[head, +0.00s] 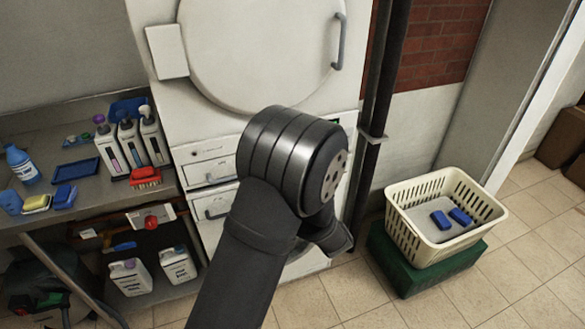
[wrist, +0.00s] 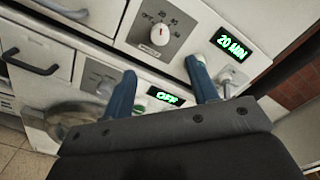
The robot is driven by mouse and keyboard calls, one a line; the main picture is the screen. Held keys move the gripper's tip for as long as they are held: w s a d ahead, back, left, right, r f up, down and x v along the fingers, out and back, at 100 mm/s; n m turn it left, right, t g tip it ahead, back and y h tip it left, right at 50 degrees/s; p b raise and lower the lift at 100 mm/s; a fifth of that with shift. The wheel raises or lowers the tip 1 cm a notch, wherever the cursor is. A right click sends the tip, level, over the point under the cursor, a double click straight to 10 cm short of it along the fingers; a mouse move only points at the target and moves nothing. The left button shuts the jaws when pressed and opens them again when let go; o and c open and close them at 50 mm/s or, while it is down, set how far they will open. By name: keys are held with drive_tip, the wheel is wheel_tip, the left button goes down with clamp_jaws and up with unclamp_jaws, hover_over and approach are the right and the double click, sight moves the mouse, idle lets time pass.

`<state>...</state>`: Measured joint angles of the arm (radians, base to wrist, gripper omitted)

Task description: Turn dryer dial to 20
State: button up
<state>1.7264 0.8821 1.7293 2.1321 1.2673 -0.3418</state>
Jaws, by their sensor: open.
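In the wrist view a round white dial (wrist: 160,35) with a red mark sits on a grey plate with printed settings, some too blurred to read. The red mark points up, slightly left, in the picture. The green display (wrist: 231,43) beside it reads 20 MIN. My gripper (wrist: 161,68) is open and empty, its two blue fingers spread below the dial and apart from it. A lower panel's display (wrist: 168,97) reads OFF; its dial area is partly behind the left finger. In the head view my arm hides the dials and my gripper; the white machine (head: 165,95) stands behind it.
A cream basket (head: 412,214) with blue items stands on a green box (head: 385,260) at right. A shelf (head: 85,190) with bottles and brushes is at left. A dark pipe (head: 375,110) runs beside the machine. Floor between machine and basket is mostly clear.

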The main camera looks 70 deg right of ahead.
drive_tip(key=shift+v, duration=2.25)
drive_tip(key=shift+w+d, duration=0.1)
drive_tip(key=x, duration=1.7)
drive_tip(key=shift+w+d, duration=0.1)
drive_tip(key=shift+w, duration=0.05)
drive_tip(key=s+a+n, duration=0.5)
drive_tip(key=n, duration=0.4)
drive_tip(key=shift+s+a, duration=0.15)
idle(0.6)
drive_tip(key=v, duration=1.3)
idle(0.8)
